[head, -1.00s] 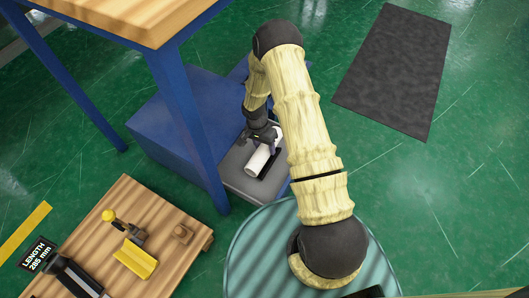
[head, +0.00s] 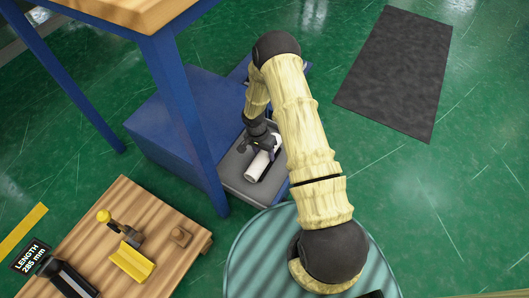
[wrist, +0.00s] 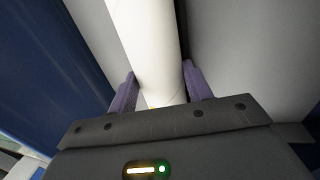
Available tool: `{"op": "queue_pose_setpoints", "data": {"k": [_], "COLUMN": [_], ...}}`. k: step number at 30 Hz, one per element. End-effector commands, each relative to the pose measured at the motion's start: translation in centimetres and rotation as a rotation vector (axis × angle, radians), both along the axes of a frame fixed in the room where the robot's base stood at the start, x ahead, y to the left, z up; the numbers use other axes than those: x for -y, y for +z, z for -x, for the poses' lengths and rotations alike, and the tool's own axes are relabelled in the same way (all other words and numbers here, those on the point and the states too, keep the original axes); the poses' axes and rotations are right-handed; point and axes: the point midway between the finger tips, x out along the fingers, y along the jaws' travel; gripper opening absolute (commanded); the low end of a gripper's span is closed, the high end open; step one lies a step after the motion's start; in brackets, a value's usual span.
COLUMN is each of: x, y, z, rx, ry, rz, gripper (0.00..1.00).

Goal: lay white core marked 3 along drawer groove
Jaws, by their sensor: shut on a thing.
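The white core (head: 258,166) is a plain white cylinder, held at or just above the grey drawer insert (head: 236,180) of the blue cabinet. My gripper (head: 264,146) is shut around its far end. In the wrist view my purple fingers (wrist: 158,92) grip both sides of the white core (wrist: 148,40), which runs away between them. The dark groove is mostly hidden by the core, and I cannot tell whether the core touches it. No mark 3 is readable on the core.
The blue cabinet (head: 165,128) and a table leg (head: 185,120) stand left of the drawer. A wooden bench (head: 75,240) with a yellow V-block (head: 132,262) is at lower left. A dark mat (head: 395,75) lies on open green floor at right.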

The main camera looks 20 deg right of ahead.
Motion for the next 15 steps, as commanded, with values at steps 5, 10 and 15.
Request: {"op": "queue_pose_setpoints", "data": {"k": [5, 10, 15], "x": [0.5, 0.62, 0.7], "y": [-1.04, -1.13, -1.16], "z": [0.48, 0.48, 0.5], "rx": [-0.011, -0.011, -0.012], "ry": [-0.006, -0.008, -0.009], "rz": [0.006, 0.007, 0.008], "gripper": [0.56, 0.72, 0.72]}}
